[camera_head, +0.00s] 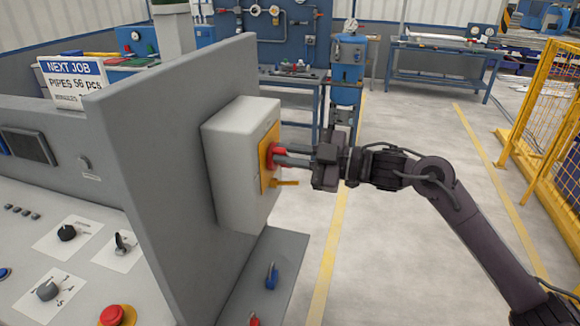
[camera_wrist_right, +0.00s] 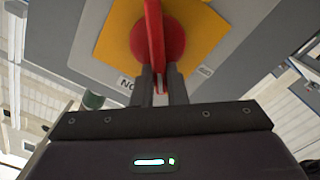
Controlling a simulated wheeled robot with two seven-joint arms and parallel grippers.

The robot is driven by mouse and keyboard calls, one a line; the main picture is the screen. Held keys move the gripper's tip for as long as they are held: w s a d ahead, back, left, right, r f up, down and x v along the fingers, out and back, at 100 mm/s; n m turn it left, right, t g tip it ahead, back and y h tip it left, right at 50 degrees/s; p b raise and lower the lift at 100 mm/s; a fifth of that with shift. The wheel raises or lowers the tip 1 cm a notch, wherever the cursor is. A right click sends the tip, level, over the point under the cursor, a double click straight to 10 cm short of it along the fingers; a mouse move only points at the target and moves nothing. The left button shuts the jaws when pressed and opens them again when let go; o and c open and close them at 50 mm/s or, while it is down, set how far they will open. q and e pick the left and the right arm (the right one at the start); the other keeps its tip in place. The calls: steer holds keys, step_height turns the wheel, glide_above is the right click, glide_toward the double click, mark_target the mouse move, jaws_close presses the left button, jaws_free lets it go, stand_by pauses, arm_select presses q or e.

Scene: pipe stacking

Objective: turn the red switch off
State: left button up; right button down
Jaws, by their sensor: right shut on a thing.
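The red switch (camera_head: 273,155) sits on a yellow plate (camera_head: 268,172) on the right face of a light grey box (camera_head: 231,160). In the right wrist view the red switch (camera_wrist_right: 158,45) has a round base and a straight raised handle that runs up and down the picture. My right gripper (camera_head: 280,156) comes from the right, level with the switch. In the right wrist view its fingers (camera_wrist_right: 160,85) are shut on the lower end of the red handle, one on each side. My left gripper is not in view.
The box is mounted on a grey upright panel (camera_head: 165,170). A console with knobs (camera_head: 67,232) and a red button (camera_head: 112,315) is at lower left. A yellow fence (camera_head: 540,120) stands at right; open floor lies between.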

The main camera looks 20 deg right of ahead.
steer(key=shift+s+a+f+n+b, duration=0.15)
steer(key=shift+f+n+b, duration=0.25)
steer(key=shift+n+b, duration=1.4)
steer(key=shift+s+a+f+n+b, duration=0.15)
steer(key=shift+f+n+b, duration=0.2)
steer(key=shift+n+b, duration=1.4)
steer(key=shift+s+f+n+b, duration=0.15)
steer(key=shift+f+n+b, duration=0.25)
steer(key=shift+n+b, duration=1.35)
steer(key=c, duration=1.5)
jaws_free()
steer(key=shift+o, duration=0.2)
steer(key=b+v, duration=0.3)
steer(key=v, duration=0.4)
steer(key=shift+s+d+b, duration=0.25)
steer(key=shift+d+b, duration=0.1)
